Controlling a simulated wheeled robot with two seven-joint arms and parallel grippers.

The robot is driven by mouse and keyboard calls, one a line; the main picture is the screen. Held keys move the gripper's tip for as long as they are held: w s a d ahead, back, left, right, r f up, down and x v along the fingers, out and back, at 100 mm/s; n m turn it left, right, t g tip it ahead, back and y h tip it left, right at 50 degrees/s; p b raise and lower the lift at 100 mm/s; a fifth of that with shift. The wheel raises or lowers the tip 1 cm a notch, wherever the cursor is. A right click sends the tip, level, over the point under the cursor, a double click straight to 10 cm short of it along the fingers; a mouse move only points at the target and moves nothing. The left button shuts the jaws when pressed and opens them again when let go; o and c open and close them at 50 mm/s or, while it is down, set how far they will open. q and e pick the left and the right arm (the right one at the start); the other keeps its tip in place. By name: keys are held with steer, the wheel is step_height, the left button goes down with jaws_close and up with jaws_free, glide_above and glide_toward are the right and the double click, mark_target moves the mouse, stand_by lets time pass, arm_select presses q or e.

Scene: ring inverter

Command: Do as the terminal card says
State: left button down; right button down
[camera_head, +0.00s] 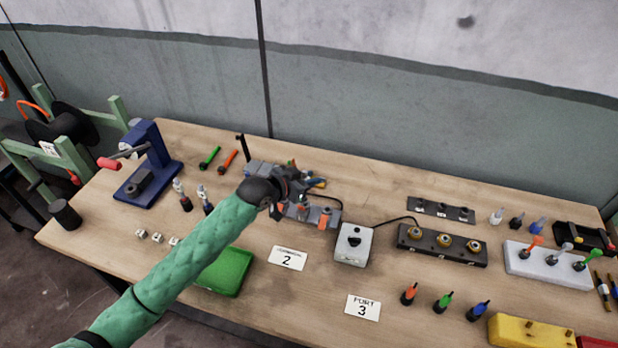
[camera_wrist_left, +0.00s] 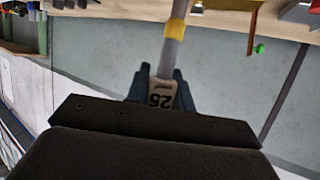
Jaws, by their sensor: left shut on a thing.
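The card with a large 2 (camera_head: 287,258) lies on the table; its small word is hard to read. A second card reads PORT 3 (camera_head: 362,308). My left gripper (camera_head: 303,188) is above the grey fixture (camera_head: 322,215) at the table's middle and partly hides it. It is shut on a grey rod-like piece (camera_wrist_left: 173,50) with a yellow band and a white tag reading 25, seen in the left wrist view. A black block with three brass terminals (camera_head: 442,243) stands to the right. A grey box with a black knob (camera_head: 353,243) is beside it. My right gripper is not in view.
A blue press (camera_head: 148,165) stands at the left. Orange, green and blue plugs (camera_head: 443,302) stand at the front right, near a white block (camera_head: 546,264) and a yellow block (camera_head: 530,332). Thin cables cross the middle.

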arm_select(q)
steer(key=shift+f, duration=0.55)
steer(key=shift+f+b, duration=0.5)
steer(key=shift+f, duration=0.65)
steer(key=shift+f+b, duration=0.1)
steer(key=shift+b, duration=0.2)
steer(key=c, duration=1.3)
jaws_free()
steer(key=shift+c, duration=0.2)
steer(key=shift+o, duration=1.1)
steer(key=shift+s+a+b, duration=0.55)
steer(key=shift+a+b, duration=0.05)
steer(key=shift+a, duration=0.1)
steer(key=b+v, duration=0.2)
steer(key=v, duration=0.4)
steer(key=shift+r, duration=0.45)
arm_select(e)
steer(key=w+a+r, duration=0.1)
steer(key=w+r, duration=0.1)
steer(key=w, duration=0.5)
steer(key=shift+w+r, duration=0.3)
arm_select(q)
steer(key=shift+d, duration=0.15)
